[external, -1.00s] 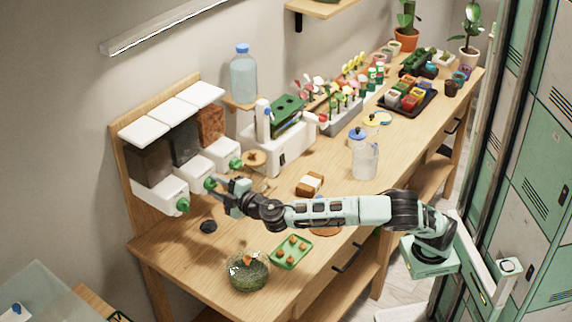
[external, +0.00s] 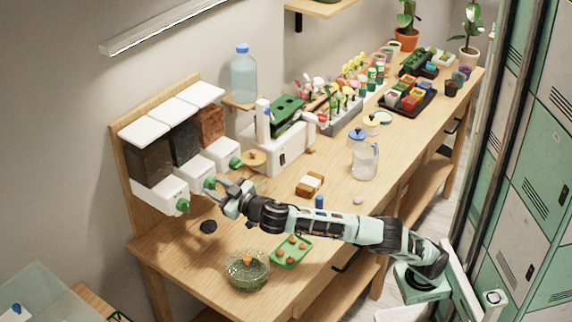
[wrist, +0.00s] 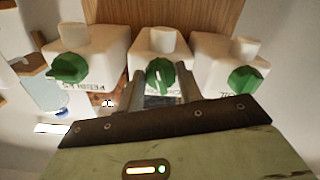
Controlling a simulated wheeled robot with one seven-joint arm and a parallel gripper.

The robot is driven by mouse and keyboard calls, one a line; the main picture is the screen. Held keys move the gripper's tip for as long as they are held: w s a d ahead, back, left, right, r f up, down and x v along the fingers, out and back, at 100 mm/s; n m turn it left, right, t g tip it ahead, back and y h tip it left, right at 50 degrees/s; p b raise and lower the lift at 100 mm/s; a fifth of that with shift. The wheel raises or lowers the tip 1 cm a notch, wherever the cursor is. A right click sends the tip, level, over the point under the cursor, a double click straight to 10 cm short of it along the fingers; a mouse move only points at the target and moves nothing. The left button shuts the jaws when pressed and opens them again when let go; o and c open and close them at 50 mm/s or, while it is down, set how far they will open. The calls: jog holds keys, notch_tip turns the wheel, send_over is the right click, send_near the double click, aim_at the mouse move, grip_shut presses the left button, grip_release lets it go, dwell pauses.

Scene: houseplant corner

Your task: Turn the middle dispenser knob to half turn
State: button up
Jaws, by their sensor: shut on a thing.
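The middle dispenser is a white box with a green knob; the knob (wrist: 160,76) has a pale stripe that stands nearly upright in the wrist view. My gripper (wrist: 159,88) has its two grey fingers on either side of this knob, shut on it. In the external view my gripper (external: 218,189) is at the front of the middle dispenser (external: 191,173), and the middle knob (external: 209,184) is partly covered by the fingers. The two outer knobs are also green; in the wrist view one is at the left (wrist: 69,67) and one at the right (wrist: 245,79).
A glass bowl (external: 247,272) and a green tray (external: 291,252) with small orange items stand on the bench (external: 185,262) near my arm. A black disc (external: 208,227) lies below the dispensers. A white appliance (external: 284,150) stands to their right, with a glass jug (external: 364,162) beyond.

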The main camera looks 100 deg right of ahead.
jog(key=shift+w+f+m+b, duration=0.1)
jog(key=shift+m+b, duration=0.8)
jog(key=shift+m, duration=0.7)
jog(key=o, duration=1)
jog(key=shift+c, duration=0.2)
jog(key=shift+a, duration=0.1)
jog(key=b+v, duration=0.3)
jog(key=v, duration=1.4)
jog(key=shift+a, duration=0.1)
